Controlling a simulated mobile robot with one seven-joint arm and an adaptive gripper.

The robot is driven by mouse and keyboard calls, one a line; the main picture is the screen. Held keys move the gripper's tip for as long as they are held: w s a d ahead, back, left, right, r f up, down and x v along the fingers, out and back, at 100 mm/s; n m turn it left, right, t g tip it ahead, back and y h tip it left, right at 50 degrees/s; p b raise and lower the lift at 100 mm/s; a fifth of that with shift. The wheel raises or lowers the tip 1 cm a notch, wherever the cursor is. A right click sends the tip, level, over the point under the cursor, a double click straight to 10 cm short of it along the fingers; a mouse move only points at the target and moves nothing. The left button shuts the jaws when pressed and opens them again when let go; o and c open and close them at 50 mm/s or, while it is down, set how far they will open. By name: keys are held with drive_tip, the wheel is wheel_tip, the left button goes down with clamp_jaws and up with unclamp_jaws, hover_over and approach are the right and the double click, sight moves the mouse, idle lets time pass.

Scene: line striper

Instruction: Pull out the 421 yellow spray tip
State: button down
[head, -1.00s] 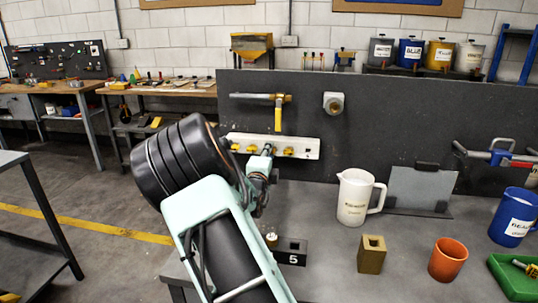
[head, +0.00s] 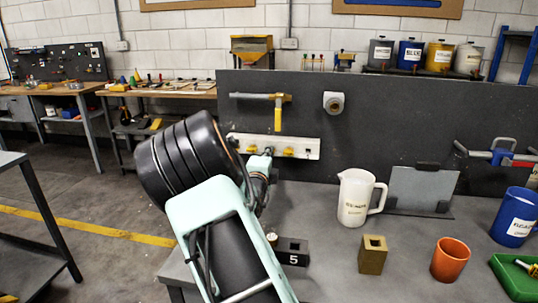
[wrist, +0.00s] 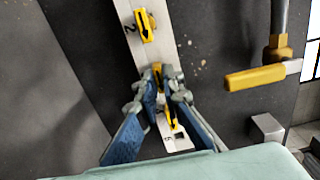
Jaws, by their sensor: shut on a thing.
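A white rail (head: 310,150) on the dark upright panel carries yellow spray tips. In the head view one tip (head: 288,152) shows right of my gripper (head: 262,161) and another (head: 251,149) just left of it. In the wrist view the rail (wrist: 130,22) runs down the picture with a yellow tip (wrist: 145,25) near a "2" mark. My gripper (wrist: 166,88), with blue fingers, is shut on a yellow tip (wrist: 157,72) at the rail, mostly hidden by the fingers. More yellow (wrist: 170,115) shows between the fingers, by a dark square opening. I cannot read 421 on any tip.
A yellow-handled valve (head: 278,115) juts from the panel above the rail. A black block marked 5 (head: 292,257), a brass block (head: 372,255), a white jug (head: 353,200) and an orange cup (head: 449,260) stand on the bench. Bare bench lies between them.

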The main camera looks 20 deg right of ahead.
drive_tip(key=shift+s+a, duration=0.15)
drive_tip(key=shift+s, duration=0.05)
drive_tip(key=shift+s+a+b, duration=0.15)
drive_tip(key=shift+s+b, duration=0.05)
drive_tip(key=shift+b, duration=0.25)
drive_tip(key=shift+s+a, duration=0.1)
drive_tip(key=shift+s, duration=0.05)
drive_tip(key=shift+b+v, duration=0.8)
drive_tip(key=shift+v, duration=1.5)
drive_tip(key=shift+s, duration=0.1)
